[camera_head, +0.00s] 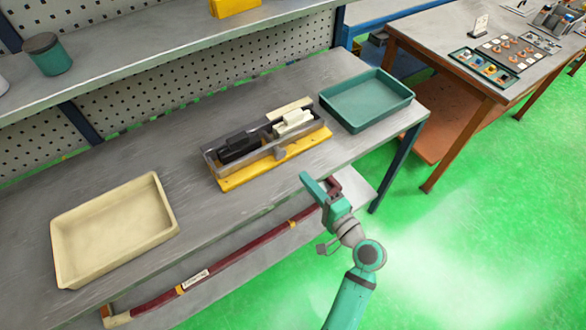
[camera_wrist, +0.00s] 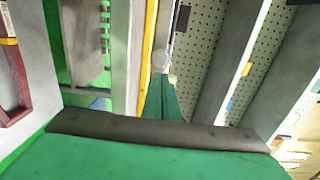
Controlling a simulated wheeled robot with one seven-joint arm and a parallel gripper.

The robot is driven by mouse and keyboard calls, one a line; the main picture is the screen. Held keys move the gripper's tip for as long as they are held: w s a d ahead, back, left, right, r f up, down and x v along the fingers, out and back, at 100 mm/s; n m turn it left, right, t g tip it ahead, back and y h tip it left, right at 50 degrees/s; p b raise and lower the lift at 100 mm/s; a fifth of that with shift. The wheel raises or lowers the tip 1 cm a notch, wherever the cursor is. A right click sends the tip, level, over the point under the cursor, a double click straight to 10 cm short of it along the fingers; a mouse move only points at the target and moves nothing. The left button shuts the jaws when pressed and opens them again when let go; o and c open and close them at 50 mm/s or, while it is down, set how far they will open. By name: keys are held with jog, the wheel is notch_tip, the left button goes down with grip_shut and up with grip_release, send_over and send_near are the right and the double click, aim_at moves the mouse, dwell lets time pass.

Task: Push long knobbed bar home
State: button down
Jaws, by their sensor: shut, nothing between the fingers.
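My gripper (camera_head: 309,181) is shut and empty, in front of the bench's front edge near its right end. In the wrist view its green fingers (camera_wrist: 161,100) point toward a small pale round end (camera_wrist: 160,62) beside a yellow strip. I cannot tell if they touch it. A fixture with a yellow base (camera_head: 240,181) sits on the bench, holding a black block (camera_head: 239,147) and a white block (camera_head: 293,122). A grey piece (camera_head: 281,152) stands at its front middle. I cannot clearly make out which part is the long knobbed bar.
A dark red rail (camera_head: 240,252) with yellow bands runs along the bench front, close to my gripper. A cream tray (camera_head: 168,190) lies left of the fixture, a teal tray (camera_head: 405,92) right of it. A shelf overhangs the back. Another table (camera_head: 440,50) stands at upper right.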

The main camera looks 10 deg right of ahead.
jog(key=shift+a+v, duration=0.15)
jog(key=shift+v, duration=1.15)
jog(key=shift+a+v, duration=0.15)
jog(key=shift+v, duration=1.15)
jog(key=s+a+f+n+g+h, duration=0.1)
jog(key=s+a+f+g+h, duration=0.15)
jog(key=s+f, duration=0.4)
jog(key=s+a+f+n+g+h, duration=0.1)
jog(key=s+a+f+n+h, duration=0.1)
jog(key=s+a+f+h, duration=0.45)
jog(key=s+a+r+n+t+y, duration=0.1)
jog(key=s+a+r+n, duration=0.2)
jog(key=s, duration=0.4)
jog(key=s+a+r+n+t+y, duration=0.1)
jog(key=s+a+r+n+y, duration=0.1)
jog(key=s+a+r+n, duration=0.2)
jog(key=s+r+n, duration=0.1)
jog(key=s+n, duration=0.2)
jog(key=n, duration=0.1)
jog(key=shift+r, duration=0.35)
jog(key=shift+s, duration=0.1)
